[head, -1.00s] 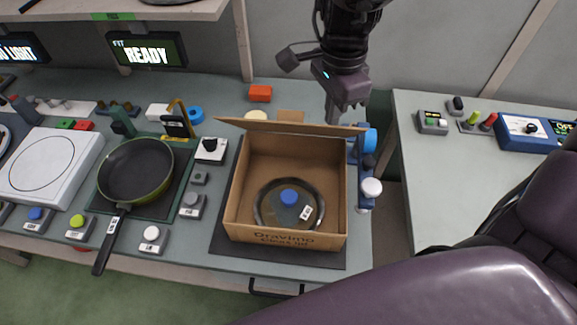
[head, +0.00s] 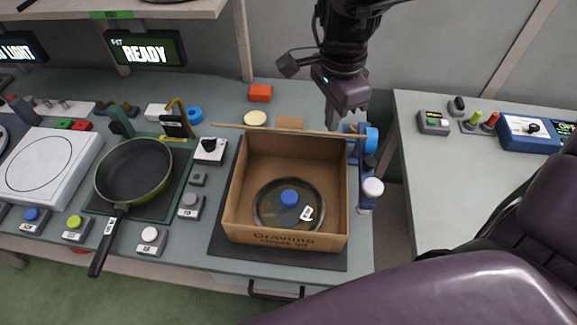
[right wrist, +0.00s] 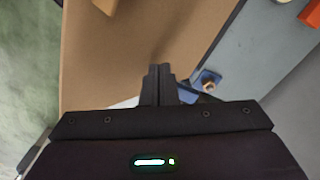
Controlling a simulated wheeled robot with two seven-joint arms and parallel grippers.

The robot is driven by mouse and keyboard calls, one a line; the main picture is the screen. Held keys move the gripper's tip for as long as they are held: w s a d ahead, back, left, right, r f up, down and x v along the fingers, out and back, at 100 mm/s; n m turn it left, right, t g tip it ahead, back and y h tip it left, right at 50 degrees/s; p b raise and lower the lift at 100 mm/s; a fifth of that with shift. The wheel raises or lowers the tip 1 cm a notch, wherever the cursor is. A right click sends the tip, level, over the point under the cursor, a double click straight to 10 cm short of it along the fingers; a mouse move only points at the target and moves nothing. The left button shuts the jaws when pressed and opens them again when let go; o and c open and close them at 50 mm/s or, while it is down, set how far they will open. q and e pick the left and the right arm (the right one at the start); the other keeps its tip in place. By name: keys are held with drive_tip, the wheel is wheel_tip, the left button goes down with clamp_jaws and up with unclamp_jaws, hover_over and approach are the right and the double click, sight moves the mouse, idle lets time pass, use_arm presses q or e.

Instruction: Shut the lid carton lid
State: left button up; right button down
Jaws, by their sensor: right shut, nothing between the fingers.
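The brown lid carton (head: 232,225) stands open on a dark mat. A round glass pan lid (head: 268,205) with a blue knob lies inside it. The carton's lid flap (head: 240,127) is hinged at the back edge and shows almost edge-on as a thin strip. My right gripper (head: 332,122) is shut and empty, pointing down behind the flap near the carton's back right corner. In the right wrist view the shut fingers (right wrist: 160,72) lie over a broad cardboard surface (right wrist: 125,50). I cannot tell whether they touch it. My left gripper is not in view.
A blue fixture with a white knob (head: 372,187) stands close at the carton's right side. A green pan (head: 135,172) and several button boxes are to the left. An orange block (head: 260,93) lies behind the carton. A gap separates the right table (head: 450,170).

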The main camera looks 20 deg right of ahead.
wheel_tip(320, 180, down, 10)
drive_tip(key=b, duration=0.8)
drive_tip(key=shift+f+b, duration=0.25)
drive_tip(key=shift+b, duration=0.05)
idle(5.5)
idle(0.4)
wheel_tip(320, 180, up, 8)
drive_tip(key=p, duration=0.6)
